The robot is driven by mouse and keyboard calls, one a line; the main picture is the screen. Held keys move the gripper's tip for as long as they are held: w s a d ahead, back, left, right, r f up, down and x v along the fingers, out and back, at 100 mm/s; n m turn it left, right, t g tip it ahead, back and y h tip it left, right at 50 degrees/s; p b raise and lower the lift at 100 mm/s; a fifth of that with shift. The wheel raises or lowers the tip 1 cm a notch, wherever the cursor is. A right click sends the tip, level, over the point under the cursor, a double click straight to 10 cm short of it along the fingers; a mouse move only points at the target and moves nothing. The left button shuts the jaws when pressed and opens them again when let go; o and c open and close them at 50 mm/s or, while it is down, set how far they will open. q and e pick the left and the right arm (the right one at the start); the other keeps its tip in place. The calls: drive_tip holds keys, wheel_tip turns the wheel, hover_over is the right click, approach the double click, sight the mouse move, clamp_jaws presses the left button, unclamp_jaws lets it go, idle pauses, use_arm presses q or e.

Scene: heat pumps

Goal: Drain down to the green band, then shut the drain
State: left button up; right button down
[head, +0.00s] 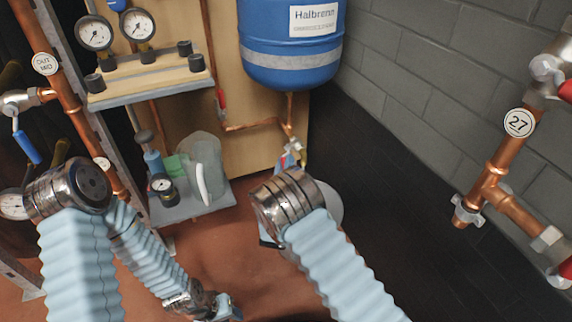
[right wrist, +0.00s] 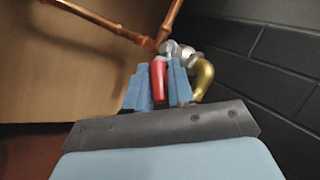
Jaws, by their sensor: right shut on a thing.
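The drain valve (head: 293,146) sits on copper pipe below the blue tank (head: 291,50). In the right wrist view its red handle (right wrist: 159,82) stands between my blue fingertips, with a brass spout (right wrist: 203,80) curving down on the right. My right gripper (head: 288,162) is shut on the red handle; my wrist hides part of it in the head view. Two round gauges (head: 95,33) (head: 138,25) stand on the upper shelf; no green band can be made out. My left gripper (head: 226,309) is low at the bottom edge, small, its finger opening unclear.
A clear jug (head: 207,160) and a small gauge (head: 163,184) stand on the lower shelf (head: 190,208). Copper pipework tagged 27 (head: 519,122) runs along the right. A blue-handled valve (head: 27,147) is at the left. Reddish floor (head: 240,245) lies open between my arms.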

drive_tip(key=shift+w+a+f+m+t+h, duration=0.1)
drive_tip(key=shift+w+f+m+t+h, duration=0.2)
drive_tip(key=shift+m+t+h, duration=0.4)
drive_tip(key=c, duration=1.4)
unclamp_jaws()
drive_tip(key=shift+o, duration=0.2)
drive_tip(key=p+v, duration=0.1)
drive_tip(key=v, duration=1.2)
drive_tip(key=shift+s+a+f, duration=0.15)
drive_tip(key=shift+s, duration=0.2)
